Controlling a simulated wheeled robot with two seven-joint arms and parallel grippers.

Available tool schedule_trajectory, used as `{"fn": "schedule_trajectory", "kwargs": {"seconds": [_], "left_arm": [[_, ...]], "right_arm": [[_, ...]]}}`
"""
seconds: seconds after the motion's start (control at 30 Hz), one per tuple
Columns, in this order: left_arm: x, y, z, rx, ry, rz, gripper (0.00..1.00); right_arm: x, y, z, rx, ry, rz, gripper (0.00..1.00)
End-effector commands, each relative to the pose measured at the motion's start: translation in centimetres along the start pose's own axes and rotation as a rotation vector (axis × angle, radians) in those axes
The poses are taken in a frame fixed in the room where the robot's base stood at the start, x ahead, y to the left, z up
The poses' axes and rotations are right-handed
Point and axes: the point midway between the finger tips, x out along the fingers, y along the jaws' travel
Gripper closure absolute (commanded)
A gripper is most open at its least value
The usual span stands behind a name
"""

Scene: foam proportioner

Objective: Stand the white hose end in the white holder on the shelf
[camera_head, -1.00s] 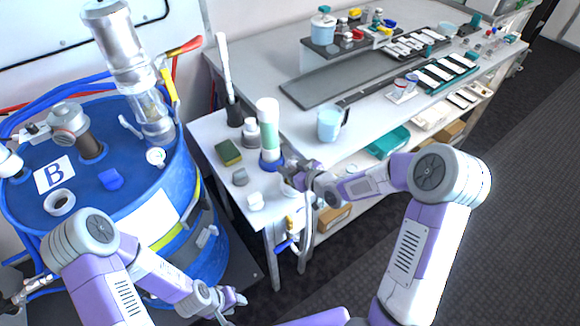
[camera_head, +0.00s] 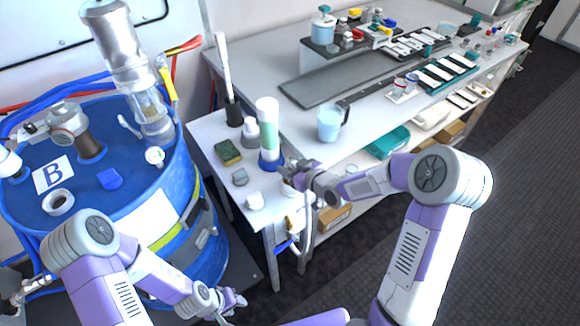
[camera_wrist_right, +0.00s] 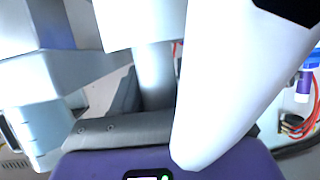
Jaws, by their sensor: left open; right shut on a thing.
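My right gripper (camera_head: 288,173) is at the front edge of the small white shelf (camera_head: 208,132), beside a green and white cylinder in a blue base. It is shut on the white hose end, whose large white body (camera_wrist_right: 225,75) fills much of the right wrist view. The white hose (camera_head: 310,218) hangs below the gripper in the head view. My left gripper (camera_head: 236,301) is open and low, in front of the blue drum.
The green and white cylinder (camera_head: 268,128), a sponge (camera_head: 228,152) and a small bottle (camera_head: 250,131) crowd the shelf. A blue drum (camera_head: 170,190) stands left. A light blue mug (camera_head: 330,124) is on the larger table (camera_head: 250,60). Floor at right is clear.

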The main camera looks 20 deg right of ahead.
Motion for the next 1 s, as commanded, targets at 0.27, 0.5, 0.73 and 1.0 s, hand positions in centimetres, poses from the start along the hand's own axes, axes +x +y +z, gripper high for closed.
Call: {"fn": "schedule_trajectory", "kwargs": {"seconds": [0.27, 0.5, 0.73, 1.0], "left_arm": [[0.61, -0.23, -0.03, 0.0, 0.0, 0.0, 0.57], [1.05, -0.39, -0.05, 0.0, 0.0, 0.0, 0.57], [0.94, -0.35, -0.04, 0.0, 0.0, 0.0, 0.57], [0.63, -0.24, -0.03, 0.0, 0.0, 0.0, 0.57]], "right_arm": [[0.26, 0.01, 0.54, -0.001, 0.002, 0.0, 0.99], [0.44, 0.01, 0.98, -0.001, 0.002, 0.0, 0.99], [0.4, 0.01, 0.91, 0.0, 0.001, 0.0, 0.46], [-0.44, 0.1, 0.95, 0.001, -0.002, 0.002, 0.46]]}}
